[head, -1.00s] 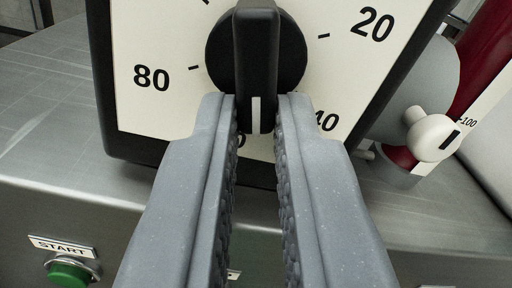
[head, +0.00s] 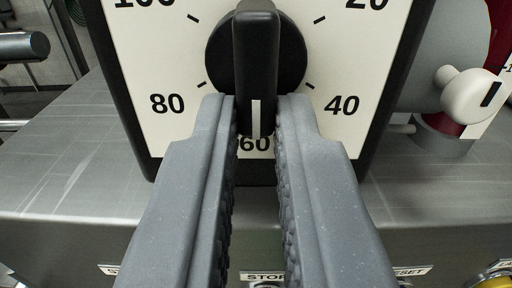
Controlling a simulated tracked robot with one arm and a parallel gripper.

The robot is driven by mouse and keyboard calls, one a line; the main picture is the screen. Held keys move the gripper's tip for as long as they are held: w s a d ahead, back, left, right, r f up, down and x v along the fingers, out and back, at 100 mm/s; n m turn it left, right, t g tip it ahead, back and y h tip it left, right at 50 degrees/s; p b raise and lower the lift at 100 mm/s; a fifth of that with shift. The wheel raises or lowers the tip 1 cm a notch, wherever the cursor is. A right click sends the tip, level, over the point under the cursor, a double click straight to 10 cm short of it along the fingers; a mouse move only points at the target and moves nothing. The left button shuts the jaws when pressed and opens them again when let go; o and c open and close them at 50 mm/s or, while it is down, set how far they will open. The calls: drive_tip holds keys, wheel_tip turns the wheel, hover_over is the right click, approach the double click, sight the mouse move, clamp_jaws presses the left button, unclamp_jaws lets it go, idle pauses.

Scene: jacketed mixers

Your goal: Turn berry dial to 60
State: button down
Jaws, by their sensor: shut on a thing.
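The dial (head: 256,60) is a round black knob with a raised bar grip, on a cream plate (head: 150,60) in a black frame. The plate carries the numbers 100, 80, 60, 40 and 20. The white line on the bar points straight down at the 60, which shows between my fingers. My gripper (head: 256,112) is shut on the lower end of the bar, one finger on each side. Whether this is the berry dial cannot be told, as no name shows.
A metal housing (head: 75,155) lies around the dial box, with partly cut-off labels along its front, including STOP (head: 264,276). At the right are a white knob (head: 474,93) and a dark red part (head: 438,126). A dark cylinder (head: 25,46) is at the far left.

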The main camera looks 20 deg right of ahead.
drive_tip(key=shift+r, duration=0.15)
idle(0.3)
drive_tip(key=c, duration=1.5)
unclamp_jaws()
drive_tip(key=shift+s+a+f+b, duration=0.1)
drive_tip(key=shift+s+f+b, duration=0.1)
drive_tip(key=shift+s+b, duration=0.25)
drive_tip(key=b+v, duration=0.4)
drive_tip(key=v, duration=0.8)
drive_tip(key=shift+s+a, duration=0.2)
drive_tip(key=shift+s, duration=0.15)
drive_tip(key=shift+r, duration=0.1)
